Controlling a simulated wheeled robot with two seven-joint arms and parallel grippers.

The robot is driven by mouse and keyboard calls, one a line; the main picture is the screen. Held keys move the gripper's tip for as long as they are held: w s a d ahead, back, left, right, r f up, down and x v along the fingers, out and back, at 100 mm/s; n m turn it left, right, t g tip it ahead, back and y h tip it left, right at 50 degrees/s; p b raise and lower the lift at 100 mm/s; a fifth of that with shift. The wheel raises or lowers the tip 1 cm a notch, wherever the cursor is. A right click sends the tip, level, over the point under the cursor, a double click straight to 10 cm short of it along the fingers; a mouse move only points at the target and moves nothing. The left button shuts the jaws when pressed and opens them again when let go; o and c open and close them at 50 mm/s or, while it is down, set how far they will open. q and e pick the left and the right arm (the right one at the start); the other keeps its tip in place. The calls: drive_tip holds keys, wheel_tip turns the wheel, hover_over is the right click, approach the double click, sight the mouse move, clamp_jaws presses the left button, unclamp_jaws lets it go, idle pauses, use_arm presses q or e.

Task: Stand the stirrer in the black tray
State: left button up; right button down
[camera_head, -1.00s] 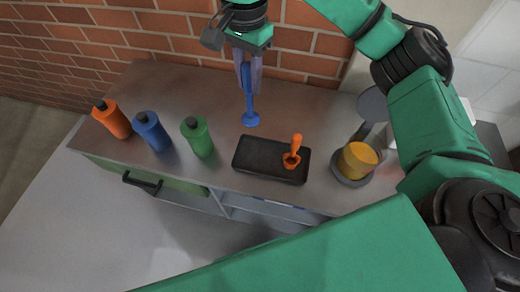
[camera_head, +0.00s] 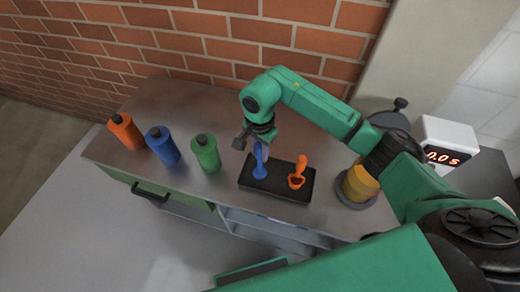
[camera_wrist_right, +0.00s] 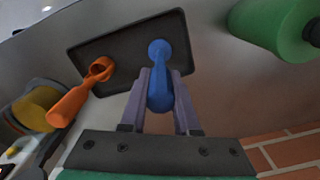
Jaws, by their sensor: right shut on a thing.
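The blue stirrer (camera_head: 260,163) is upright with its round foot down at the left part of the black tray (camera_head: 279,184). In the right wrist view the foot of the stirrer (camera_wrist_right: 158,48) overlaps the tray (camera_wrist_right: 122,56); I cannot tell whether it touches the tray floor. My right gripper (camera_head: 259,147) is shut on the stirrer's handle from above, with its fingers (camera_wrist_right: 159,95) on either side. The orange stirrer (camera_head: 298,172) stands in the right part of the tray. My left gripper is not in view.
Orange (camera_head: 125,132), blue (camera_head: 162,146) and green (camera_head: 206,153) bottles stand left of the tray. A yellow container (camera_head: 360,184) on a dark round base stands to the right, near a white display box (camera_head: 447,142). A brick wall (camera_head: 200,40) closes the back.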

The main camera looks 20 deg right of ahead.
drive_tip(key=c, duration=1.1)
unclamp_jaws()
drive_tip(key=shift+f, duration=0.15)
drive_tip(key=o, duration=0.5)
drive_tip(key=shift+c, duration=0.2)
